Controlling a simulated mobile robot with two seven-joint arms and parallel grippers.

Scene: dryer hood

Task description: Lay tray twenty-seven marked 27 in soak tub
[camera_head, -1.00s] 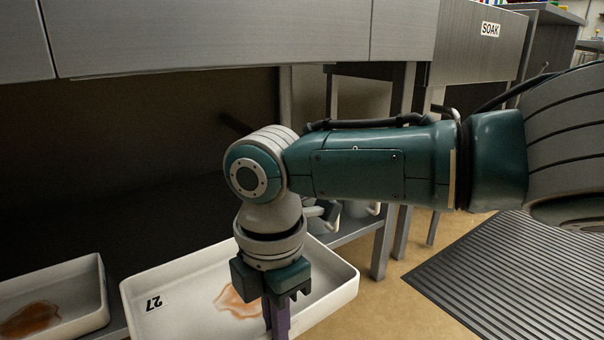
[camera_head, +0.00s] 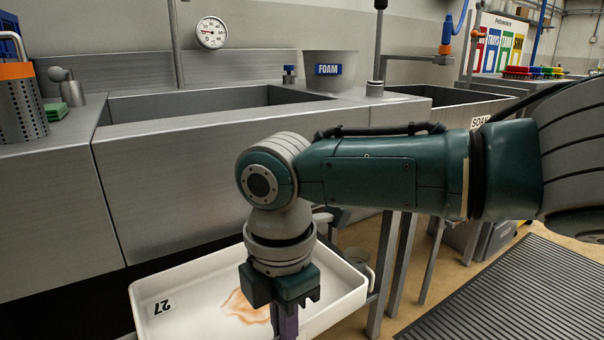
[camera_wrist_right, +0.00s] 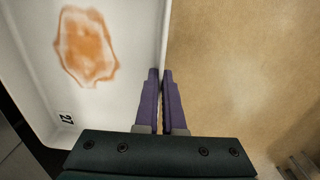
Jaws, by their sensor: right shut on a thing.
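Tray twenty-seven (camera_head: 200,290) is a white shallow tray with a brown-orange stain inside and a 27 label in its corner. My right gripper (camera_head: 285,322) points down at its near right side, with the fingertips partly cut off below. In the right wrist view the purple fingers (camera_wrist_right: 160,75) are shut on the tray's wall, with the tray (camera_wrist_right: 130,25) on the left. The tray is held in front of the counter, below its top. The soak tub (camera_head: 480,122), labelled SOAK, is at the right, partly behind my right arm. My left gripper is out of view.
A sink basin (camera_head: 200,105) is set in the steel counter, with a FOAM tub (camera_head: 335,70) behind it. A perforated canister (camera_head: 17,105) stands at far left. Table legs (camera_head: 385,260) stand right of the tray. A ribbed mat (camera_head: 510,300) covers the floor at right.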

